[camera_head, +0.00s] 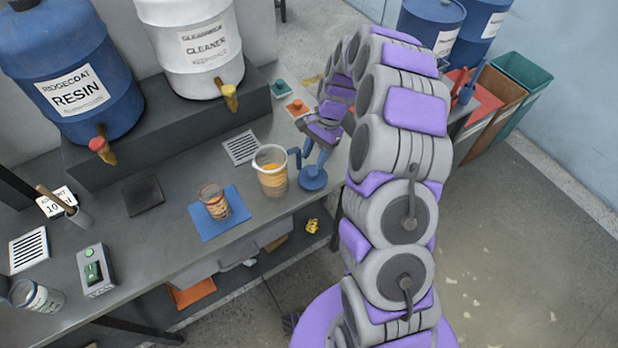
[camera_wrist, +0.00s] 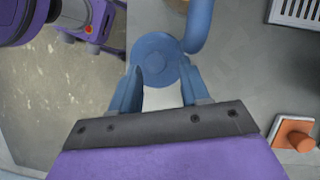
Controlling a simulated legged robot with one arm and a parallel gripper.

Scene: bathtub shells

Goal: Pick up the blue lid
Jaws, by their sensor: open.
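The blue lid (camera_head: 313,183) is a round disc with a raised middle, lying near the front edge of the grey bench, right of the clear pitcher (camera_head: 271,178). My gripper (camera_head: 315,158) is open, pointing down just above the lid. In the wrist view the lid (camera_wrist: 158,50) shows between and beyond the two blue fingertips of my gripper (camera_wrist: 159,72). One finger is on each side of its middle. I cannot tell whether the fingers touch it. The fingers hide part of its near side.
The pitcher's blue handle (camera_head: 295,157) stands close to the lid and shows beside it in the wrist view (camera_wrist: 199,25). An orange lid (camera_head: 297,107) and a green lid (camera_head: 281,88) lie further back. A cup (camera_head: 214,203) stands on a blue mat (camera_head: 233,222).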

